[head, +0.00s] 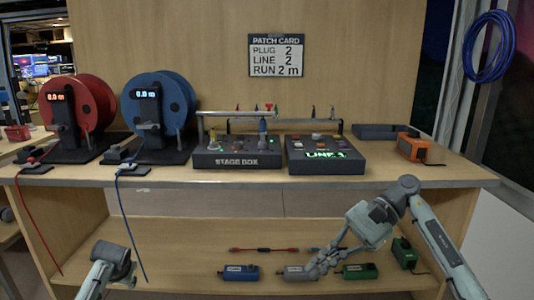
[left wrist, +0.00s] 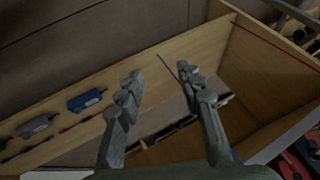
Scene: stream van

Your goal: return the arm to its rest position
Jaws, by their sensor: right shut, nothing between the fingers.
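My right arm (head: 437,235) reaches in from the lower right in the head view. Its gripper (head: 318,266) points left in front of the lower shelf; the fingers are shut with nothing between them. It overlaps a grey adapter box in the picture; whether it touches that box I cannot tell. My left arm (head: 108,268) shows only as a link at the lower left of the head view. The left gripper (left wrist: 160,76) shows in the left wrist view with its two fingers apart and nothing between them.
The lower shelf (head: 180,245) holds a blue box (head: 238,272), a grey box (head: 296,272) and green boxes (head: 358,271). The worktop carries red (head: 82,105) and blue (head: 158,100) cable reels, a stage box (head: 236,161) and a line tester (head: 326,168). Cables hang over the front edge.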

